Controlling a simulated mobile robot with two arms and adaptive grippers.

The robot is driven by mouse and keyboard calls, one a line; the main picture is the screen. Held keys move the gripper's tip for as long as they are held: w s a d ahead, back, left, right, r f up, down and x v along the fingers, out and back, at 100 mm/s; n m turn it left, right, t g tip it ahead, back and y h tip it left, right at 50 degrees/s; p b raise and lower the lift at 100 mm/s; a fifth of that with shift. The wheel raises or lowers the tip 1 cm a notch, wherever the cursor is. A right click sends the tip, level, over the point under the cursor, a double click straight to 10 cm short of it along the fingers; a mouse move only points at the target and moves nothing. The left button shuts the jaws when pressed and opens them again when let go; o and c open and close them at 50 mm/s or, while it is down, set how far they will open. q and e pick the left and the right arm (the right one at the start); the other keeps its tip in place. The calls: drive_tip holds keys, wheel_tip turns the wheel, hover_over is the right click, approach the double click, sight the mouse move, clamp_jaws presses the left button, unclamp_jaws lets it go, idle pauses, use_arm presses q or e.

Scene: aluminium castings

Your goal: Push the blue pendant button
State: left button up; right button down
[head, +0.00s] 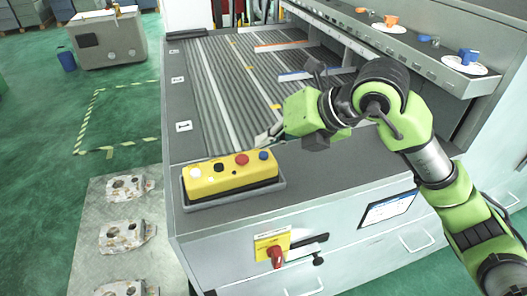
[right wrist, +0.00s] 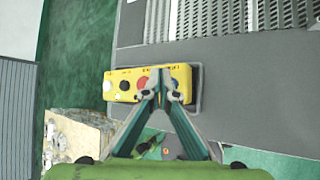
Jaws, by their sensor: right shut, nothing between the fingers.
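The yellow pendant (head: 225,182) lies in a grey tray (head: 240,192) on the near corner of the machine's top. Along it sit a white, a black, a red and a blue button. The blue button (head: 263,155) is at the right end, nearest my right gripper (head: 262,138). That gripper is shut and empty, its fingertips just behind and above the blue end. In the right wrist view the shut fingers (right wrist: 161,78) overlap the pendant (right wrist: 118,95) and partly hide the blue button; I cannot tell contact there. My left gripper is out of view.
A ribbed grey bed (head: 215,100) lies behind the pendant. A red rotary switch (head: 276,256) is on the front panel below. A shelf (head: 425,65) with orange and blue items runs along the back right. Castings (head: 125,236) lie on a plate at left.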

sight(267, 155)
drive_tip(key=shift+r+p, duration=1.55)
drive_tip(key=shift+r, duration=1)
drive_tip(key=shift+f, duration=0.1)
